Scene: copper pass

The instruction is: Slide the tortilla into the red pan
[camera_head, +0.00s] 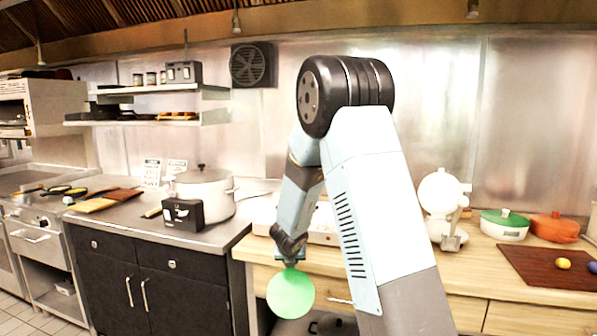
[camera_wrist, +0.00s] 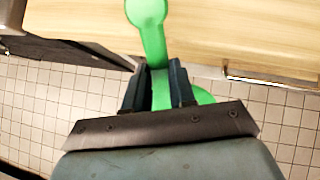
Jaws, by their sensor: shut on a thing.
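My gripper (camera_head: 291,259) hangs low in front of the wooden counter in the head view. It is shut on a green utensil (camera_head: 291,294), whose round flat part shows just below the fingers. In the wrist view my gripper (camera_wrist: 158,78) has the green utensil's handle (camera_wrist: 154,47) between its fingers. One rounded green end lies over the counter edge and another green part is partly hidden behind the gripper. I make out no tortilla and no clear red pan; my arm hides part of the counter. An orange-red lidded pot (camera_head: 555,228) stands at the far right.
The wooden counter (camera_head: 475,270) has drawers below. A green-lidded pot (camera_head: 505,224), a dark red board (camera_head: 545,268) and a white appliance (camera_head: 440,195) stand on its right. A large steel pot (camera_head: 204,193) stands on the left counter. Tiled floor (camera_wrist: 60,120) lies below my gripper.

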